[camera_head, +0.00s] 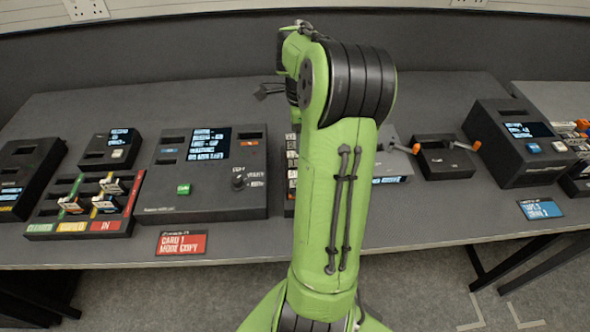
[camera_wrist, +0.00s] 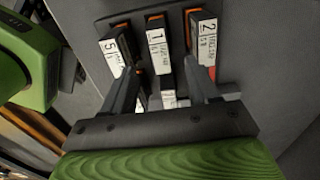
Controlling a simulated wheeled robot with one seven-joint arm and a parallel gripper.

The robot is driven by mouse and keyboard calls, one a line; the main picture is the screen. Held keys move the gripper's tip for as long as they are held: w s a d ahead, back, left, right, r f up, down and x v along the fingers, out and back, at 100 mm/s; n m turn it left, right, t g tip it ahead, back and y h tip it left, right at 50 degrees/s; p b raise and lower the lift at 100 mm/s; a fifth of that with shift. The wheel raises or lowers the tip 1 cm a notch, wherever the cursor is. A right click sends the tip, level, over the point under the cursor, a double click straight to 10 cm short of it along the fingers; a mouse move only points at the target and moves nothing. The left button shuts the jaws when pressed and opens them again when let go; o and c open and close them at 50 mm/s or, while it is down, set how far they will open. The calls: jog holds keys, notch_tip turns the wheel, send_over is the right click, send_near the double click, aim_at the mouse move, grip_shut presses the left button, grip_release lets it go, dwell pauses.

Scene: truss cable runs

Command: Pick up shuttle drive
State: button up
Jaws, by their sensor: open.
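In the wrist view, my gripper (camera_wrist: 163,70) is open, its two dark fingers spread. Between and beyond the fingers is a dark rack (camera_wrist: 178,22) of upright drives with white labels: drive 5 (camera_wrist: 113,48) at left, drive 1 (camera_wrist: 157,52) in the middle, drive 2 (camera_wrist: 204,42) at right. Another labelled drive (camera_wrist: 168,98) shows lower between the fingers, its mark unclear. I cannot tell which one is the shuttle drive, or whether a finger touches any drive. In the head view, my gripper (camera_head: 268,91) is mostly behind my arm, and the rack (camera_head: 291,180) is largely hidden.
A tray (camera_head: 44,228) with green, yellow and red lanes holds several drives at left. Beside it stands a console (camera_head: 212,196) with a screen. A red card (camera_head: 181,243) lies at the front edge. A box with orange-tipped levers (camera_head: 443,160) and another console (camera_head: 518,150) stand right.

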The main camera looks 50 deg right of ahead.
aim_at(292, 158)
notch_tip(292, 158, down, 11)
jog(key=b, duration=0.3)
jog(key=shift+r, duration=0.15)
grip_shut()
